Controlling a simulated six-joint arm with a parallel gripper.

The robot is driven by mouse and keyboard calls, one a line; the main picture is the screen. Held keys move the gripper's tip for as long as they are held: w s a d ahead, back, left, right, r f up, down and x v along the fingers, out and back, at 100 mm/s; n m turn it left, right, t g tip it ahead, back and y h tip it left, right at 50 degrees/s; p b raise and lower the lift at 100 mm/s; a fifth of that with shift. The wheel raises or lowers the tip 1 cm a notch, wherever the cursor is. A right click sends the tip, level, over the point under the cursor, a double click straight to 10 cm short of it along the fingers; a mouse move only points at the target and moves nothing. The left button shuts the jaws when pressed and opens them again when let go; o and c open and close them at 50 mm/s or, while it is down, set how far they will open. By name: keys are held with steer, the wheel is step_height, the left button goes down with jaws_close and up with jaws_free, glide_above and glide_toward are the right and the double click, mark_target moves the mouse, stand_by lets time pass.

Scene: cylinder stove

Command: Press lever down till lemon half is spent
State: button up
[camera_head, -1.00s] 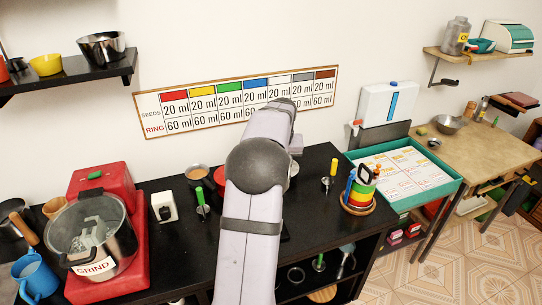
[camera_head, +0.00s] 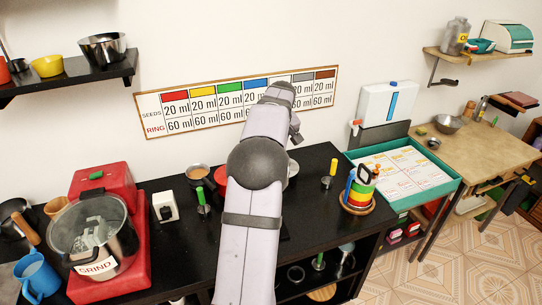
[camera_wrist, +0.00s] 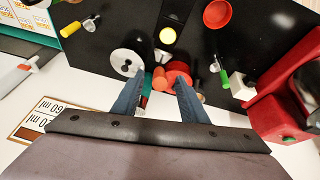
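My gripper (camera_wrist: 160,85) shows in the wrist view with its two dark blue fingers apart. A red round part with an orange knob (camera_wrist: 160,80) shows between and just beyond the fingertips; I cannot tell whether they touch it. A pale disc with a dark centre (camera_wrist: 127,62) lies beside the left fingertip. I cannot clearly make out the lever. In the head view my arm hides most of this spot, with a red piece (camera_head: 221,176) showing at its left.
A red grinder (camera_head: 105,180) stands left on the black counter (camera_head: 160,240). Green-handled (camera_head: 203,197) and yellow-handled (camera_head: 333,168) tools flank my arm. A ring stack (camera_head: 360,188) and a teal tray (camera_head: 455,190) are at the right. A chart (camera_head: 150,115) hangs behind.

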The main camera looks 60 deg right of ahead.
steer(key=shift+p+x, duration=0.8)
steer(key=shift+x, duration=1.4)
jaws_close()
